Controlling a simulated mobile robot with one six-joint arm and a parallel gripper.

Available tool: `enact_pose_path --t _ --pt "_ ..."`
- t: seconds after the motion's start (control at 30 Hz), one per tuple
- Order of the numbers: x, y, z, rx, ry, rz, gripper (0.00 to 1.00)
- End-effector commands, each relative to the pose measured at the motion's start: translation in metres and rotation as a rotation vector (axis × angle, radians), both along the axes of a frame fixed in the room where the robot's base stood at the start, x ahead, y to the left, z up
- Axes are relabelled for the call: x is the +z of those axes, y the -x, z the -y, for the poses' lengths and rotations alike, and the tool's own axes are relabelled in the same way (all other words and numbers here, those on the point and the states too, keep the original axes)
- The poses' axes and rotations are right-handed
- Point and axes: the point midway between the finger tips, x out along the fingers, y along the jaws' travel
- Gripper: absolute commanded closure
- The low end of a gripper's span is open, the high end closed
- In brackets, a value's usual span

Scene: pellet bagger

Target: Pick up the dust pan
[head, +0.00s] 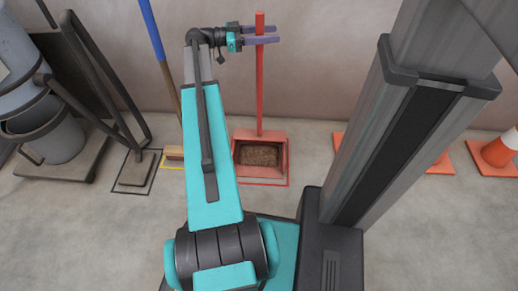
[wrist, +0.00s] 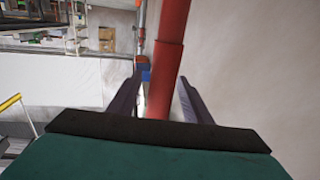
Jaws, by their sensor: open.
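The red dust pan (head: 262,157) stands on the floor near the wall, with its long red handle (head: 260,85) upright. Brown debris lies in its tray. My gripper (head: 262,34) is at the upper part of the handle, with its purple fingers extended to the right. In the wrist view, the handle (wrist: 168,75) passes between the two open fingers (wrist: 158,100). A gap shows on the left of the handle, and it appears close to the right finger. I cannot tell whether they touch.
A broom with a blue handle (head: 151,30) leans left of the dust pan. A cart with a grey bin (head: 50,130) stands at the far left. An orange cone (head: 499,149) stands at the far right. The wall (head: 325,80) is close behind the pan.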

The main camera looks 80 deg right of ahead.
Motion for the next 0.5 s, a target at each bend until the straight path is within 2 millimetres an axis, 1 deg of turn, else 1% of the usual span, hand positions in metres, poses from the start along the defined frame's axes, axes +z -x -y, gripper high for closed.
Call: enact_pose_path --t 0.03,0.1,0.5 --pt "-0.0009 0.0045 0.0012 -0.001 0.000 0.000 0.55" --pt "-0.0003 0.0071 0.0022 0.000 0.000 0.000 0.55" --pt "0.0002 0.0088 0.0031 -0.001 -0.001 0.000 0.55"
